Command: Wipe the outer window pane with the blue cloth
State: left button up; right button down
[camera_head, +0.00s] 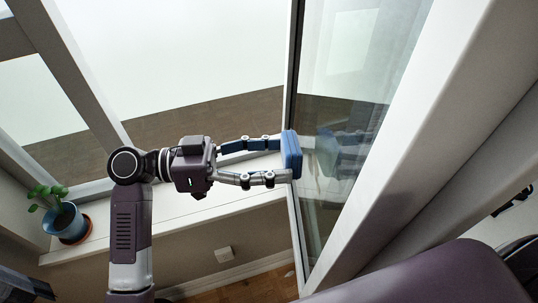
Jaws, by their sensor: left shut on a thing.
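My left gripper (283,159) comes in from the left and is shut on the blue cloth (292,155), a folded blue pad held between its fingertips. The cloth is at the edge of the open window pane (345,180), close against the glass. I cannot tell for certain whether it touches. A reflection of the gripper and cloth shows in the pane. My right gripper is not in view.
A plant in a blue pot (65,222) stands on the sill (230,200) at the left. The window frame (385,150) slants down on the right.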

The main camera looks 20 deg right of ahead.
pick_arm(q)
jog(key=shift+d, duration=0.35)
dwell(0.5)
jog(key=shift+s+d+b, duration=0.15)
jog(key=shift+d+b, duration=0.2)
jog(key=shift+d, duration=0.2)
jog(key=shift+s, duration=0.1)
